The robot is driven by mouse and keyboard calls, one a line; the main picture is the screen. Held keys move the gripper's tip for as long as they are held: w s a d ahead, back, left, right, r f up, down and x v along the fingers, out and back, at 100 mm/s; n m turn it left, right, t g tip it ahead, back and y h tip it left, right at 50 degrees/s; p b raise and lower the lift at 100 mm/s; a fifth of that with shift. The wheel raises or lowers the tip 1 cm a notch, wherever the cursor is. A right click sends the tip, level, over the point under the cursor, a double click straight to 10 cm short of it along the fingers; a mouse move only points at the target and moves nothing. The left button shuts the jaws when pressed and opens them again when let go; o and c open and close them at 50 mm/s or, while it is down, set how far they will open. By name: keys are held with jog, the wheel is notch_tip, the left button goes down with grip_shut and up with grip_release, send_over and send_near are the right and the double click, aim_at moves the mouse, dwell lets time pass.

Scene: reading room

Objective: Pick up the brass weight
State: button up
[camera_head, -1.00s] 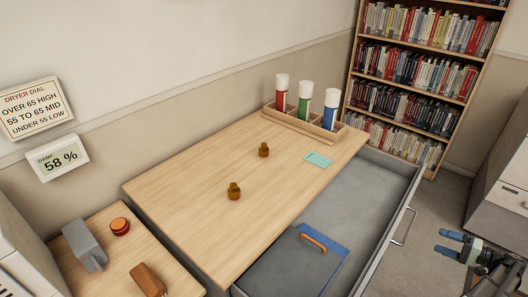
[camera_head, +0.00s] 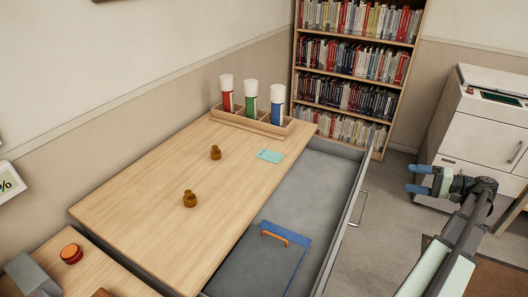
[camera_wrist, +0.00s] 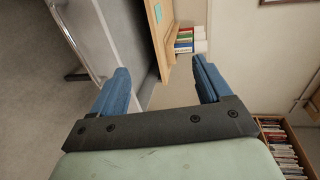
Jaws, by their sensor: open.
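Two small brass weights stand upright on the wooden table top (camera_head: 150,215) in the head view. The nearer brass weight (camera_head: 190,199) is near the middle of the table, and the other brass weight (camera_head: 215,153) is farther back. My gripper (camera_head: 414,178) is well to the right of the table, beyond the open drawer, over the floor. In the wrist view, its two blue fingers (camera_wrist: 165,85) are spread apart with nothing between them. Neither weight can be made out in the wrist view.
An open grey drawer (camera_head: 318,185) holds a blue folder or board (camera_head: 297,257) with an orange handle. A wooden rack (camera_head: 262,126) with red, green and blue tubes stands at the table's back. A teal card (camera_head: 269,156) lies nearby. A bookshelf (camera_head: 347,62) stands behind.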

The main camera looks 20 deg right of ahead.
jog(key=w+a+m+g, duration=0.2)
jog(key=w+a+m, duration=0.7)
jog(key=w+a, duration=1.35)
jog(key=m, duration=0.8)
send_near(219, 152)
notch_tip(219, 152, up, 6)
jog(key=s, duration=0.2)
jog(key=shift+h, duration=0.4)
jog(key=f, duration=0.2)
jog(key=d+f, duration=0.1)
jog(key=f, duration=0.1)
jog(key=shift+w, duration=0.15)
jog(key=shift+f, duration=0.45)
jog(key=shift+w+a+f, duration=0.1)
jog(key=shift+w, duration=0.1)
jog(key=x, duration=1.3)
jog(key=shift+w+a, duration=0.1)
jog(key=shift+a, duration=0.05)
